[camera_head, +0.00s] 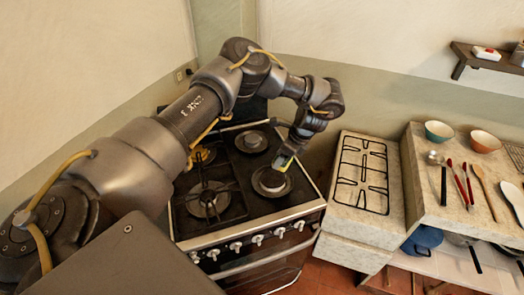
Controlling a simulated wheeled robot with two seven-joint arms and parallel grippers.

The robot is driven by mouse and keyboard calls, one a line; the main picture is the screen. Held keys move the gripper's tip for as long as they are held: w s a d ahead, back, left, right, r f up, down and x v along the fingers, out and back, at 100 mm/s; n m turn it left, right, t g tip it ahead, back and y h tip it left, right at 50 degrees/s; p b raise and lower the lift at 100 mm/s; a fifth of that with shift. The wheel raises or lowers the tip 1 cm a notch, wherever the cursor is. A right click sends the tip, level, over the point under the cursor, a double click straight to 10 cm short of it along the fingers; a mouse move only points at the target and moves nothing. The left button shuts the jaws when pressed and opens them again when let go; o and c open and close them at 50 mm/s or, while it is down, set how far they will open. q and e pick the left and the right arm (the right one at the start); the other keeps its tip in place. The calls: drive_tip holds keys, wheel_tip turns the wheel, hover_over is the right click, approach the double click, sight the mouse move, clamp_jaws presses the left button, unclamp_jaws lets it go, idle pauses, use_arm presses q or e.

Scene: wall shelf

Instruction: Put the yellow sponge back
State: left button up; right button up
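My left arm reaches in from the left and bends down over the stove. My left gripper (284,158) is low above the right front burner. A small yellow-green piece, which looks like the yellow sponge (282,163), shows between its fingers. Most of the sponge is hidden by the fingers, and the gripper seems shut on it. A dark wall shelf (489,61) is at the top right, with a small white and red item (487,53) on it. My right gripper is not in view.
The stove (234,221) has several burners and front knobs. Right of it is a stone counter with a black grate (362,175). Further right, a counter holds a teal bowl (438,131), an orange-rimmed bowl (485,141) and utensils (459,184). Pots stand beneath.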

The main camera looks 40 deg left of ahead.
use_arm(q)
drive_tip(key=s+d+r+n+g+h+b, duration=0.3)
drive_tip(key=s+d+n, duration=0.8)
drive_tip(key=n, duration=0.5)
drive_tip(key=shift+s+d+r+g+h+b, duration=0.4)
drive_tip(key=shift+d+r+h+b, duration=0.15)
drive_tip(key=shift+r+h+b, duration=0.35)
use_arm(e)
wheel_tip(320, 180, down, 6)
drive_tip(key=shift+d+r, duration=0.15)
